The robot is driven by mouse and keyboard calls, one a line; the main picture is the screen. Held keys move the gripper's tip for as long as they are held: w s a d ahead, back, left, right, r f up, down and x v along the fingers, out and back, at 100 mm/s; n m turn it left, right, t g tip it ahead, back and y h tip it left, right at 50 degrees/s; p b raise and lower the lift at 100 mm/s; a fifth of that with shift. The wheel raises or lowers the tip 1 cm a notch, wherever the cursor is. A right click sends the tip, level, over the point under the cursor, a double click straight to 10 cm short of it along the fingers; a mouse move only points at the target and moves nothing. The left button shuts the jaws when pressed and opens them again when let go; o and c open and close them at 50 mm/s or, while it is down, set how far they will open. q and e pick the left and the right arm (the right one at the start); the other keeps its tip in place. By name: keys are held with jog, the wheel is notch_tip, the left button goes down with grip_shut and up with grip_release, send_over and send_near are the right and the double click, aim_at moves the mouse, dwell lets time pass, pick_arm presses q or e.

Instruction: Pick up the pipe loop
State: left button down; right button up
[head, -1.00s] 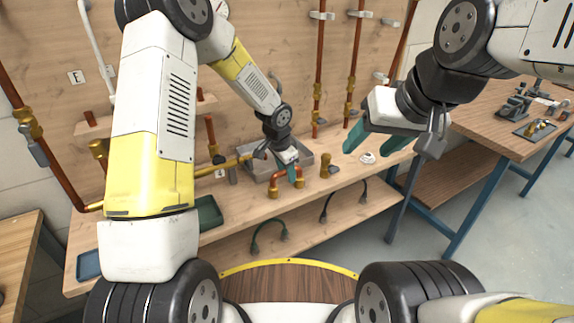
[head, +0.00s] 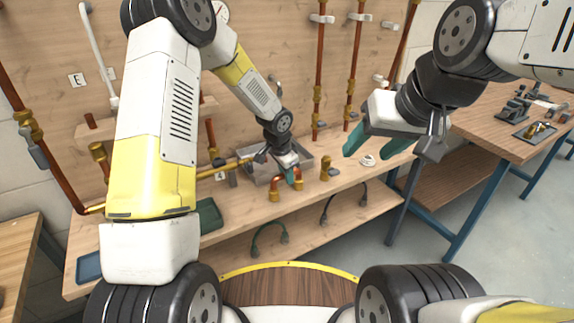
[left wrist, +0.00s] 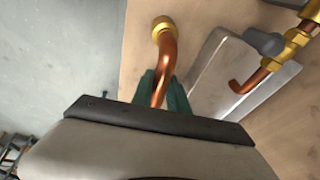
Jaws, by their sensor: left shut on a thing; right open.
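The pipe loop is a bent copper pipe with brass ends. In the head view its brass ends (head: 275,196) show near the front of the workbench, beside the grey tray. My left gripper (head: 289,172) is at the loop's top, shut on it. In the left wrist view the copper pipe loop (left wrist: 167,62) runs up from between the green fingers of my left gripper (left wrist: 161,92) to a brass end. I cannot tell whether the loop touches the bench. My right gripper (head: 377,152) is open and empty, high at the right.
A grey metal tray (head: 256,180) sits just behind the loop, with brass and copper piping beside it. A brass fitting (head: 325,169) stands to the right, near a white round piece (head: 367,161). A green tray (head: 209,217) lies at the left. Copper pipes rise along the back wall.

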pick_arm(q)
jog(key=shift+r, duration=0.55)
notch_tip(320, 180, up, 2)
jog(key=shift+r, duration=0.15)
jog(key=s+r, duration=0.3)
jog(key=s, duration=0.5)
jog(key=s+r, duration=0.3)
jog(key=s, duration=0.5)
jog(key=shift+d, duration=0.1)
